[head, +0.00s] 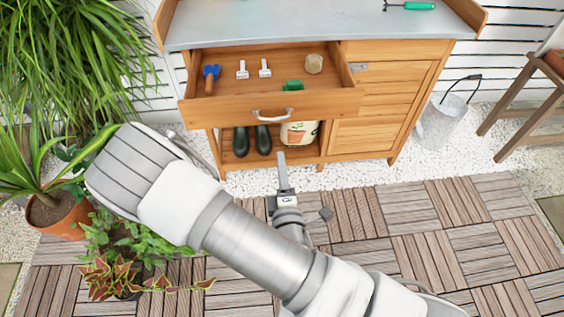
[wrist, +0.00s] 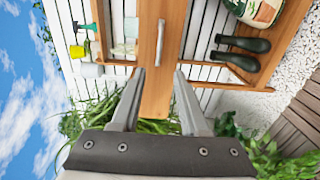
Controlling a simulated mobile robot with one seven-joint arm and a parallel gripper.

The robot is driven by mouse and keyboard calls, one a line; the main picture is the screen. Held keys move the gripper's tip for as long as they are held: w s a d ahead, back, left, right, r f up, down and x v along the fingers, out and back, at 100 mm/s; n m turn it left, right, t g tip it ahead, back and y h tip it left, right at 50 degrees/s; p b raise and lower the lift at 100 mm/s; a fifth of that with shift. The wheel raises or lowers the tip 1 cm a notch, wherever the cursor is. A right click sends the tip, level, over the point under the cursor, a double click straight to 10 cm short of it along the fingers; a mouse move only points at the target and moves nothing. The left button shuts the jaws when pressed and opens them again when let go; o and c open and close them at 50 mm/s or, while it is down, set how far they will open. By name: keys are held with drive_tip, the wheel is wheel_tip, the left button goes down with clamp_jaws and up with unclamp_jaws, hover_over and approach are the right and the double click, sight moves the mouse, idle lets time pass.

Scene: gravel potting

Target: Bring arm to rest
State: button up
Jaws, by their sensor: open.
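My gripper (head: 283,158) shows in the head view low in front of the wooden potting bench, below the open drawer. My forearm hides part of it there. In the wrist view my gripper (wrist: 161,72) has its two fingers apart with nothing between them. The drawer front (wrist: 155,85) and its metal handle (wrist: 160,42) show beyond the fingertips, and the fingers do not appear to hold the handle. My arm is bent, with its elbow at the left over the plants.
The open drawer (head: 238,108) holds a blue-headed tool, two white-headed tools, a twine roll and a green item. Boots (head: 241,141) and a bag (head: 299,133) stand on the lower shelf. Potted plants (head: 62,215) crowd the left. A bucket (head: 440,120) stands right. The right decking is clear.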

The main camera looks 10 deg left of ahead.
drive_tip(key=shift+s+d, duration=0.1)
drive_tip(key=shift+s, duration=0.2)
idle(0.4)
drive_tip(key=w+d+m+g+h, duration=0.3)
drive_tip(key=w+m+g+h, duration=0.15)
drive_tip(key=m, duration=0.55)
wheel_tip(320, 180, up, 9)
drive_tip(key=w+d+m+g+y, duration=0.2)
drive_tip(key=m+g, duration=0.2)
drive_tip(key=m, duration=0.1)
drive_tip(key=s+d+r+m+g+h+p, duration=0.25)
drive_tip(key=s+d+r+m, duration=0.45)
drive_tip(key=s+d+r, duration=1.05)
wheel_tip(320, 180, up, 12)
drive_tip(key=p, duration=1)
drive_tip(key=shift+a+n, duration=0.3)
drive_tip(key=shift+a, duration=0.05)
